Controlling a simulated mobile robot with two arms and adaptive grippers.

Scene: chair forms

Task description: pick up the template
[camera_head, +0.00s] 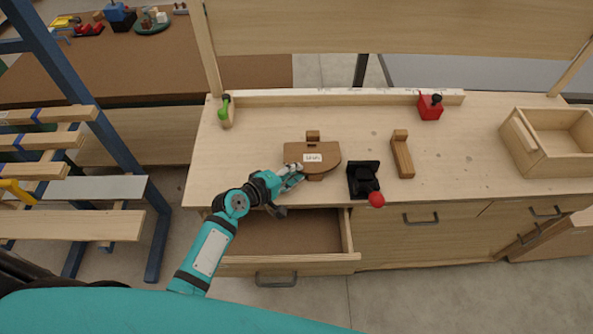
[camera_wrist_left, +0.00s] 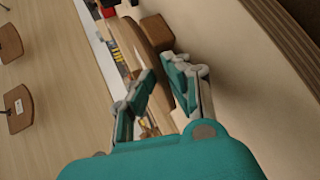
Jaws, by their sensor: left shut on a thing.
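The template (camera_head: 304,152) is a flat brown wooden board with a rounded right end and a white label. In the head view it is near the front of the bench, left of centre, with small brown blocks at its back and front edges. My left gripper (camera_head: 294,175) is at its front edge and shut on it. In the left wrist view the template (camera_wrist_left: 130,43) shows nearly edge-on, running in between the two fingers (camera_wrist_left: 166,82). Whether it still rests on the bench cannot be told. My right gripper is not in view.
An open drawer (camera_head: 347,232) juts out below my left gripper. Right of the template are a black holder (camera_head: 362,181) with a red ball (camera_head: 376,199) and a wooden block (camera_head: 403,156). A red item (camera_head: 430,108) and a wooden box (camera_head: 535,152) stand farther right. The bench's middle right is clear.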

